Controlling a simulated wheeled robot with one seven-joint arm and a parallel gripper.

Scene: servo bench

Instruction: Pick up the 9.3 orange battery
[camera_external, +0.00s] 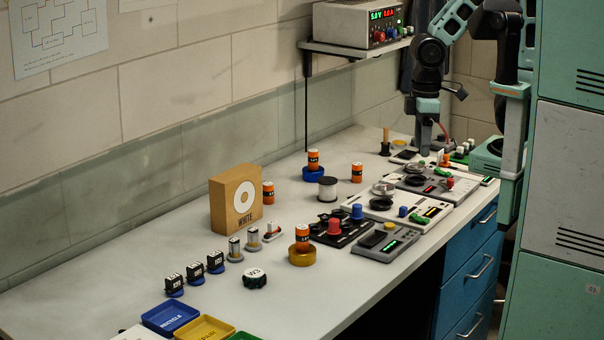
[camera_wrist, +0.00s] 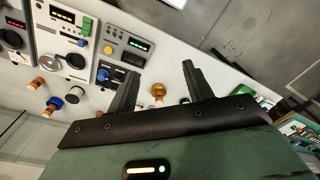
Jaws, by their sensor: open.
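Several orange batteries with dark label bands stand on the bench; the labels are too small to read, so I cannot tell which one is the 9.3. One battery (camera_external: 313,160) stands on a blue ring and another (camera_external: 302,238) on a yellow ring. A third battery (camera_external: 356,172) stands on the bare bench, and a further battery (camera_external: 268,192) is beside the wooden block. My gripper (camera_external: 426,143) points down over the far end of the bench. In the wrist view my gripper (camera_wrist: 160,82) is open, with a small orange-and-white item (camera_wrist: 158,91) visible beyond the fingers.
Instrument panels (camera_external: 400,195) and a grey meter (camera_external: 385,243) line the bench's right side. A wooden block (camera_external: 236,199) stands on the left, with blue (camera_external: 170,318) and yellow (camera_external: 205,329) trays at the near end. A shelf holds a power supply (camera_external: 357,24).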

